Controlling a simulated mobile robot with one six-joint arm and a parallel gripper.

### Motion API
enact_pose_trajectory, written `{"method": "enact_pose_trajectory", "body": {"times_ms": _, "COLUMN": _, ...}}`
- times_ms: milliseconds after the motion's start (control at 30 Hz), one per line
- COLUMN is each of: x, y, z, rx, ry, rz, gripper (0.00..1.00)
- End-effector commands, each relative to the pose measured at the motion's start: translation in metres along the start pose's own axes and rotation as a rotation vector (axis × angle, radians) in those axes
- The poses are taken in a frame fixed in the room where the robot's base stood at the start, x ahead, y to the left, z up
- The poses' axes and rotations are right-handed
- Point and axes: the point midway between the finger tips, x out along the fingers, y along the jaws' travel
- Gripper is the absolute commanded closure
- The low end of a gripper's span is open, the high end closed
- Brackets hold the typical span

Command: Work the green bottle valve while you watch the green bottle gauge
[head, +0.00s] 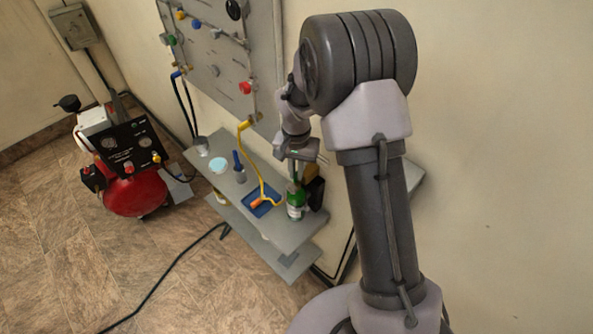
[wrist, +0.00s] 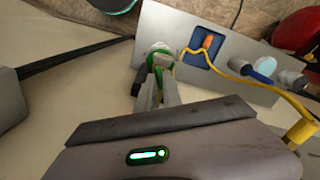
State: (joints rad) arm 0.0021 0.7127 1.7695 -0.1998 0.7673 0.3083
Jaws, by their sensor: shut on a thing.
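The green bottle (head: 295,202) stands upright near the right end of the grey bench, with a pale label low on its side. My gripper (head: 297,174) comes down on the bottle's top from above and is shut there on its valve; the fingers hide most of the valve. In the wrist view, my gripper (wrist: 160,68) is closed at the bottle's top, and green parts of the bottle (wrist: 151,61) show around the fingertips. I cannot make out the bottle's gauge or its reading in either view.
A valve panel (head: 215,65) is on the wall behind. A red compressor (head: 136,194) stands on the floor at left.

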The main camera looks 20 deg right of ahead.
Motion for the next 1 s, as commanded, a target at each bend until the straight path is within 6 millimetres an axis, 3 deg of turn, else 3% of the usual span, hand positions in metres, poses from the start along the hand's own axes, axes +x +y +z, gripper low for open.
{"method": "enact_pose_trajectory", "body": {"times_ms": 667, "x": -0.0005, "y": -0.0002, "z": -0.0003, "rx": -0.073, "ry": 0.001, "rz": 0.0, "gripper": 1.0}}
{"method": "enact_pose_trajectory", "body": {"times_ms": 700, "x": -0.0005, "y": -0.0002, "z": -0.0003, "rx": -0.073, "ry": 0.001, "rz": 0.0, "gripper": 0.86}}
{"method": "enact_pose_trajectory", "body": {"times_ms": 800, "x": -0.0004, "y": -0.0002, "z": -0.0003, "rx": -0.073, "ry": 0.001, "rz": 0.0, "gripper": 0.68}}
{"method": "enact_pose_trajectory", "body": {"times_ms": 1000, "x": -0.0002, "y": -0.0001, "z": -0.0002, "rx": -0.072, "ry": 0.001, "rz": 0.0, "gripper": 0.68}}
